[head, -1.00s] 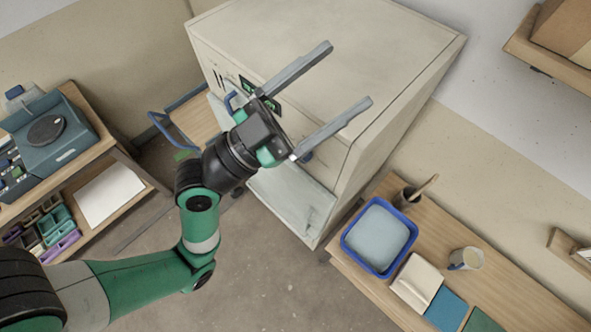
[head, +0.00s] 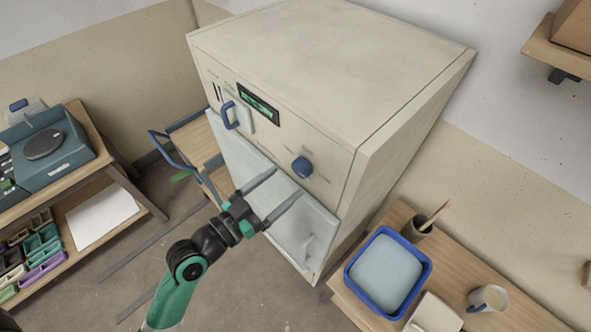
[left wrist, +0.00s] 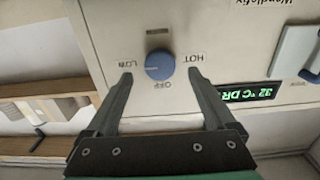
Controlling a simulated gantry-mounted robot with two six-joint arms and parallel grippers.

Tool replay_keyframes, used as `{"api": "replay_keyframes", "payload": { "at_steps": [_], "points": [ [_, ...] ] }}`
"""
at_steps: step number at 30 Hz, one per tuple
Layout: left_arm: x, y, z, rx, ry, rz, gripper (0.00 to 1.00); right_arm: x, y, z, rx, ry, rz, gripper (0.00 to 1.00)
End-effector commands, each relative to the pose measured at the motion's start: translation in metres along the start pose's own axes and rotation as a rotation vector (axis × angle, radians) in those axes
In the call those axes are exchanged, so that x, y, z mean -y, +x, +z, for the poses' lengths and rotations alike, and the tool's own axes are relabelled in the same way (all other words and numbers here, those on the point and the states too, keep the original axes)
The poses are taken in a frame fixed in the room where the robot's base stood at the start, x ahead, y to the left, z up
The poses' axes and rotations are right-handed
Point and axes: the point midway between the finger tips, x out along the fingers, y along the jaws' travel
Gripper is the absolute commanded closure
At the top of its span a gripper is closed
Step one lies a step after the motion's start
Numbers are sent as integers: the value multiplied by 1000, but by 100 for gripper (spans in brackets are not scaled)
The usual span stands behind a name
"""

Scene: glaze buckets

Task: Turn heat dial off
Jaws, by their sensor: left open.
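The heat dial (head: 302,167) is a round blue knob on the front panel of a large cream cabinet (head: 330,50). In the left wrist view the dial (left wrist: 160,66) appears upside down, with LOW at left, HOT at right and OFF below. A pale mark on its face seems to point toward LOW. My left gripper (head: 287,182) is open and empty in front of the cabinet, just below the dial in the head view. In the left wrist view its fingertips (left wrist: 160,74) flank the dial with gaps on both sides. My right gripper is not in view.
A blue-handled switch plate (head: 232,114) and green display (head: 258,104) sit left of the dial. A pale door (head: 265,185) is below. A bench with a blue tub (head: 388,272) stands right; a shelf unit (head: 85,180) and a cart (head: 190,145) stand left.

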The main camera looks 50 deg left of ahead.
Motion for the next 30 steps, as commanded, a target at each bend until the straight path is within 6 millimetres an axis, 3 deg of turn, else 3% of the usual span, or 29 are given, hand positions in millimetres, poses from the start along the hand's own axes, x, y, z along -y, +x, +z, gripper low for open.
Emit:
{"api": "replay_keyframes", "payload": {
  "at_steps": [3, 7, 17, 30],
  "points": [
    [-1, 26, -2, -1, 2, 2, 11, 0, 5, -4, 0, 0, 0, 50],
    [0, 42, -1, 0, 1, 0, 11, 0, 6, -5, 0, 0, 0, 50],
    [0, 49, 0, 0, 0, 0, 11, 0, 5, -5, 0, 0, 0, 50],
    [0, 48, 0, 0, 1, 0, 89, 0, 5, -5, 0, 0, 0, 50]
  ]
}}
